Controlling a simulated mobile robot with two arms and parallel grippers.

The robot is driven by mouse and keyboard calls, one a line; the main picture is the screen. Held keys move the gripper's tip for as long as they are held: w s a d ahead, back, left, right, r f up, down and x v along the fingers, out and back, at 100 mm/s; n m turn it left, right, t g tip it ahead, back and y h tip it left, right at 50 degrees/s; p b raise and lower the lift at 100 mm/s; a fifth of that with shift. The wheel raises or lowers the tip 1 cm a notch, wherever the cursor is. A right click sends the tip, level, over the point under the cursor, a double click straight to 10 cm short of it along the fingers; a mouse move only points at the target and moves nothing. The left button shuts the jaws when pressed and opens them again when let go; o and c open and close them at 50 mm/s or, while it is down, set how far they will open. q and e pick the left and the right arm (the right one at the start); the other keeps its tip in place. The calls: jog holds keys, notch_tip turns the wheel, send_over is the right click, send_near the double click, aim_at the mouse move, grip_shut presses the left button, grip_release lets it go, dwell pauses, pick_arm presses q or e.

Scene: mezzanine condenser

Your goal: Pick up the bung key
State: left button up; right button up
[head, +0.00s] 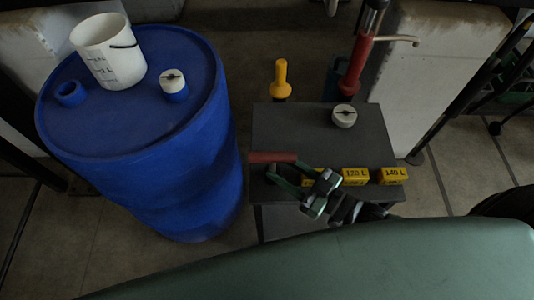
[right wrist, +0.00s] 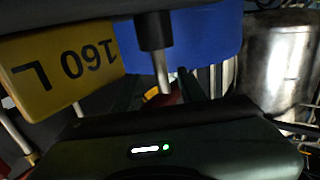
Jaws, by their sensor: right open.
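The bung key, as I take it, is the red-handled tool (head: 265,157) at the left edge of the grey cart top in the head view. Its handle lies roughly level, and its lower part is dark and partly hidden. My right gripper (head: 284,172) is open, its green fingers reaching left to the handle. The fingers appear to lie on either side of the tool; I cannot tell whether they touch it. In the right wrist view a red piece (right wrist: 174,98), likely the handle, shows partly between the fingers. My left gripper is not in view.
The grey cart (head: 300,125) bears a white-capped container (head: 344,116) and yellow volume tags (head: 355,175) along its front edge, close to my right arm. A blue drum (head: 140,140) with a white bucket (head: 108,55) stands left. A red pump (head: 355,68) and yellow-handled tool (head: 281,75) rise behind.

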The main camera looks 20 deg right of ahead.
aim_at(263, 158)
jog(key=shift+x, duration=1.1)
jog(key=x, duration=0.3)
jog(key=shift+w+a+r+p, duration=0.1)
jog(key=shift+a+p, duration=0.15)
jog(key=shift+p, duration=0.05)
jog(key=shift+w+a, duration=0.1)
jog(key=shift+w, duration=0.1)
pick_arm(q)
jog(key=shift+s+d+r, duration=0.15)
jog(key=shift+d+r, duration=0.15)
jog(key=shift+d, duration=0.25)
pick_arm(e)
grip_shut()
